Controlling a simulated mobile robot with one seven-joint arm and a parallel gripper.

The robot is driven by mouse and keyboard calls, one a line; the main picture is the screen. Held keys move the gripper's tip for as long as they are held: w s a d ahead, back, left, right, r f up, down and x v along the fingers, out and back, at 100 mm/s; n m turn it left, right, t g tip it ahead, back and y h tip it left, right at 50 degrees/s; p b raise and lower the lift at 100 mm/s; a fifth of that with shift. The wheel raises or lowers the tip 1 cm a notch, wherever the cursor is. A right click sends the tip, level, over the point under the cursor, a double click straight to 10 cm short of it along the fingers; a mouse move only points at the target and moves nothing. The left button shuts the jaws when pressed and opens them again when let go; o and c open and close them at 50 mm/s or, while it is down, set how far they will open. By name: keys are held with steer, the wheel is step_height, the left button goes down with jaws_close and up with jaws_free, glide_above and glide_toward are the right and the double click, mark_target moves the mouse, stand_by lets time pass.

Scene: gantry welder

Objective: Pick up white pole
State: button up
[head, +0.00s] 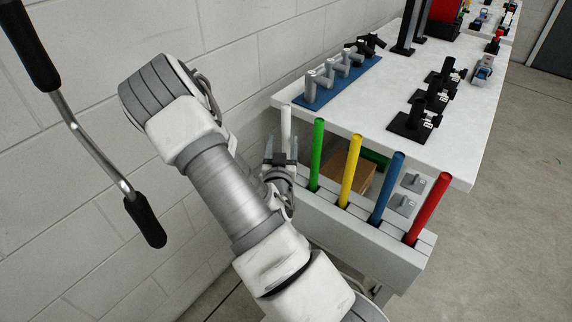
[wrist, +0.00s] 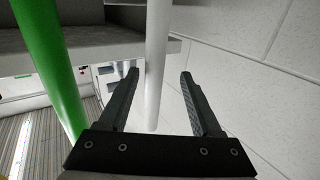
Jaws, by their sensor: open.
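The white pole (head: 286,127) stands upright at the left end of a row of coloured poles in the head view. In the wrist view the white pole (wrist: 156,65) runs down between the fingers, nearer the left one. My gripper (head: 283,160) is at the pole's height in the rack, its fingers pointing up in the head view. In the wrist view my gripper (wrist: 160,85) is open, with a gap seen beside the pole. Whether a finger touches the pole cannot be told. The pole's lower part is hidden by my gripper in the head view.
The green pole (head: 316,155) stands close beside, then yellow (head: 350,170), blue (head: 387,187) and red (head: 427,207) poles in a grey rack (head: 370,238). A white table (head: 385,115) with fixtures is behind. A block wall (head: 80,200) is at left.

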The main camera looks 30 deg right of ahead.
steer(key=shift+s+d+b+x, duration=0.1)
steer(key=shift+d+b+x, duration=0.05)
steer(key=shift+x, duration=1.35)
steer(key=shift+s+d+b+x, duration=0.15)
steer(key=shift+x, duration=1.35)
jaws_close()
steer(key=shift+r, duration=0.1)
